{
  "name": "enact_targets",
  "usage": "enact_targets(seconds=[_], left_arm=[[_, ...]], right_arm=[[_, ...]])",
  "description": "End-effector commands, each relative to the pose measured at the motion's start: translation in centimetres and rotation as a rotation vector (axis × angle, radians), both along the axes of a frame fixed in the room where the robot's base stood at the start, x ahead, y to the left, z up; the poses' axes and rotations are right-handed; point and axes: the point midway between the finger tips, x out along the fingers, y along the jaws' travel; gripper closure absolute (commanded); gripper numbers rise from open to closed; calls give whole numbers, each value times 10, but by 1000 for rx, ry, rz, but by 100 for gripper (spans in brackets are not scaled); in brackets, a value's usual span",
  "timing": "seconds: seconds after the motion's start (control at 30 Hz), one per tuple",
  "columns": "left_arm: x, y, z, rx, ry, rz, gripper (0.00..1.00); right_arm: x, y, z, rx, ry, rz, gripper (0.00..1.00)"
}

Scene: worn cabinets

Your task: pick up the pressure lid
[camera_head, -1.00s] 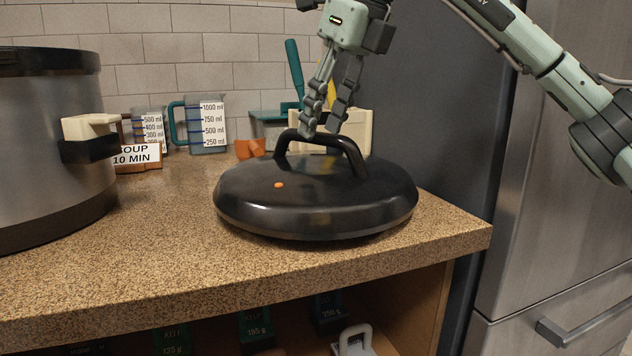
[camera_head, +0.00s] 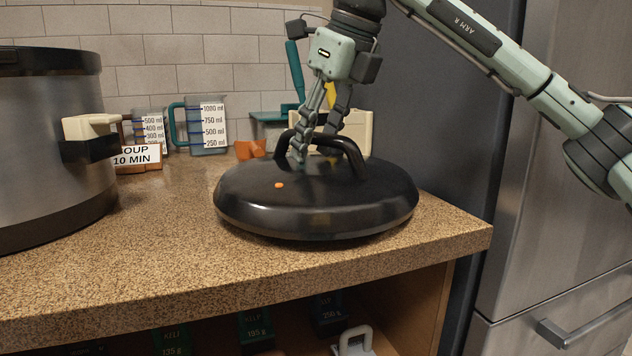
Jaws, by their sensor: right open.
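The pressure lid (camera_head: 330,205) is a black, round, domed lid with an arched black handle and a small orange dot. It lies flat on the speckled counter near its right end. My right gripper (camera_head: 312,150) points down at the lid's handle, with its fingers open. The near finger reaches down in front of the handle bar to just above the dome; the other finger's tip is partly hidden behind the handle. I cannot tell whether the fingers touch it. My left gripper is not in view.
A large steel pot (camera_head: 50,140) stands at the left, with a soup sign (camera_head: 137,157) beside it. Measuring jugs (camera_head: 206,125), an orange item (camera_head: 249,149) and a cream container (camera_head: 357,133) stand behind the lid. Weights sit on the shelf below. A steel fridge (camera_head: 565,240) is at the right.

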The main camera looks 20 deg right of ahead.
Motion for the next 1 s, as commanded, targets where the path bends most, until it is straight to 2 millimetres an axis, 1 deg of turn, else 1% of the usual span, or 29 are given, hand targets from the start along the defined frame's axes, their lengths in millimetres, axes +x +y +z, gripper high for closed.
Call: enact_targets(seconds=[0.2, 0.23, 0.5, 0.57, 0.9, 1.0], left_arm=[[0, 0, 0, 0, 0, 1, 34], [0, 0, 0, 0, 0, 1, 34], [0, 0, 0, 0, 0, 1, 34], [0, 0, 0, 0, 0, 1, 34], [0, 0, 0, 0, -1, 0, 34], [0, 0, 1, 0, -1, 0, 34]], right_arm=[[0, 0, 0, 0, 0, 0, 59], [0, 0, 0, 0, 0, 0, 60], [0, 0, 0, 0, 0, 0, 94], [0, 0, 0, 0, 0, 0, 100], [0, 0, 0, 0, 0, 0, 100], [0, 0, 3, 3, -6, 0, 100]])
